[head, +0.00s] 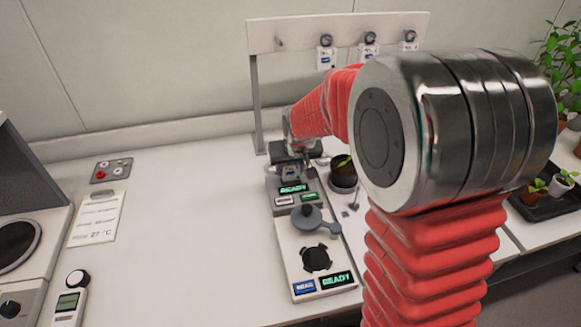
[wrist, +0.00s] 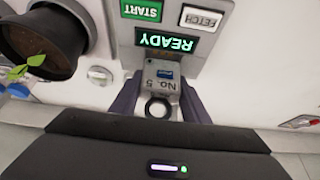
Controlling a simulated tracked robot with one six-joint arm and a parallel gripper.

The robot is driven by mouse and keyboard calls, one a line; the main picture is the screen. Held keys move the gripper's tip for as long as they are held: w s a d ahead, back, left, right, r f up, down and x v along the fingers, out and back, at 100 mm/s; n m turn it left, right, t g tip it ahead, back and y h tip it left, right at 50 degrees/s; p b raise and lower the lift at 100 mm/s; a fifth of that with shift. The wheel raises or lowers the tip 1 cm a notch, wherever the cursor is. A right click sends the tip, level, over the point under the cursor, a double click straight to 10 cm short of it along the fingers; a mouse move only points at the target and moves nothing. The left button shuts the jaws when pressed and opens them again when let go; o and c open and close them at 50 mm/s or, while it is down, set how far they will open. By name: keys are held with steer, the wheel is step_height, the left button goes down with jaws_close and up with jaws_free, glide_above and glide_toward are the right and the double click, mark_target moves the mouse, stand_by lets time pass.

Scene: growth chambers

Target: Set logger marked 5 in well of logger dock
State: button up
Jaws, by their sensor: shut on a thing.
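My gripper (wrist: 158,104) is shut on the logger marked No. 5 (wrist: 162,73), a small grey block with a blue label and a ring at its end. One dark finger is on each side of it. The logger is at the edge of a grey unit (wrist: 205,62) with a lit READY display, a green START button and a white FETCH button; this looks like the logger dock, which also shows in the head view (head: 272,198). The well is hidden, and I cannot tell whether the logger is seated in it or above it.
A white device (head: 283,262) with a dark round fitting and a READY display stands in front of the grey unit. A potted seedling (wrist: 40,40) is close beside my gripper. Loggers hang on a back rack (head: 290,40). The left bench is mostly clear around a clipboard (head: 98,218).

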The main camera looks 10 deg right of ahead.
steer(key=shift+f, duration=0.9)
steer(key=o, duration=1.2)
steer(key=shift+c, duration=0.2)
steer(key=shift+r, duration=0.1)
steer(key=v, duration=1.3)
steer(key=shift+s+r, duration=0.25)
